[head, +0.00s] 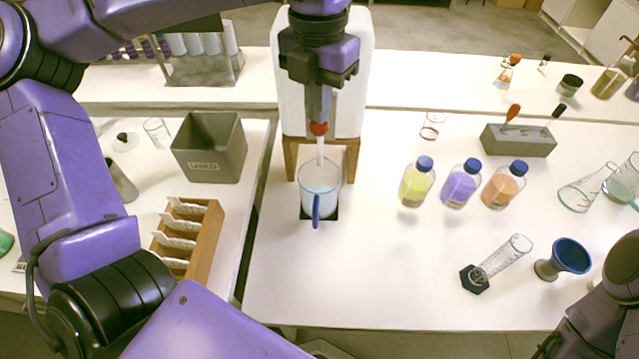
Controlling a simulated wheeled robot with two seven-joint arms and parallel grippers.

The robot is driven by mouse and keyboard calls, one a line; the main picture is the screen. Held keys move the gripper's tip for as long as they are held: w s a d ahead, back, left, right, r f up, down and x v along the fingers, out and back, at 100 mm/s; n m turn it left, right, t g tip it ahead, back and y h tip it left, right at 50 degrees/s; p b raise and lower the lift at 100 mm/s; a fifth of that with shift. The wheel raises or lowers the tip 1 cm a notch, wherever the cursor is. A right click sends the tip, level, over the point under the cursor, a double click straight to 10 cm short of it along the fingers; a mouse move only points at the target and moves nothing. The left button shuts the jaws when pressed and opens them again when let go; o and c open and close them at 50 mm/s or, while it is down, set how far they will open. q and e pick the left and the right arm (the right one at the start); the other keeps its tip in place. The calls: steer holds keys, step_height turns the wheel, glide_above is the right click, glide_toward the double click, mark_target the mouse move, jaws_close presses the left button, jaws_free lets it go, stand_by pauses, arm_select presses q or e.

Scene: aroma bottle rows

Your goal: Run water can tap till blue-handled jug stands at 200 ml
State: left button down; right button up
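The white water can (353,85) stands on a wooden stand (291,160) at the back middle of the table. Its tap has a red part (319,128), and a pale stream or spout (320,150) runs down from it. The clear jug (308,180) with a blue handle (316,212) stands upright below on a dark square. It holds some pale bluish liquid; I cannot read its scale. My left gripper (320,112) points down at the tap, its fingers looking close together and touching or just above the red part. It hides much of the can. My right gripper is not in view.
Yellow (416,188), purple (460,188) and orange (503,190) bottles stand right of the jug. A measuring cylinder (505,257) lies tilted near a blue funnel (570,256). A grey bin (210,150) and wooden rack (205,235) are left. Front middle table is clear.

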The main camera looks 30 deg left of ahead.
mark_target(317, 128)
arm_select(q)
steer(key=shift+f+b, duration=1.35)
steer(key=shift+f, duration=0.6)
steer(key=shift+s+f+b, duration=0.3)
steer(key=shift+f+b, duration=0.1)
steer(key=shift+f, duration=0.15)
stand_by(1.2)
steer(key=shift+r+p, duration=0.35)
steer(key=shift+r, duration=0.05)
stand_by(0.3)
steer(key=shift+w+r, duration=0.25)
steer(key=shift+w+r+p, duration=0.1)
steer(key=shift+r+p, duration=0.15)
steer(key=shift+p, duration=0.3)
steer(key=shift+r+p, duration=0.65)
steer(key=shift+r, duration=0.1)
stand_by(2.1)
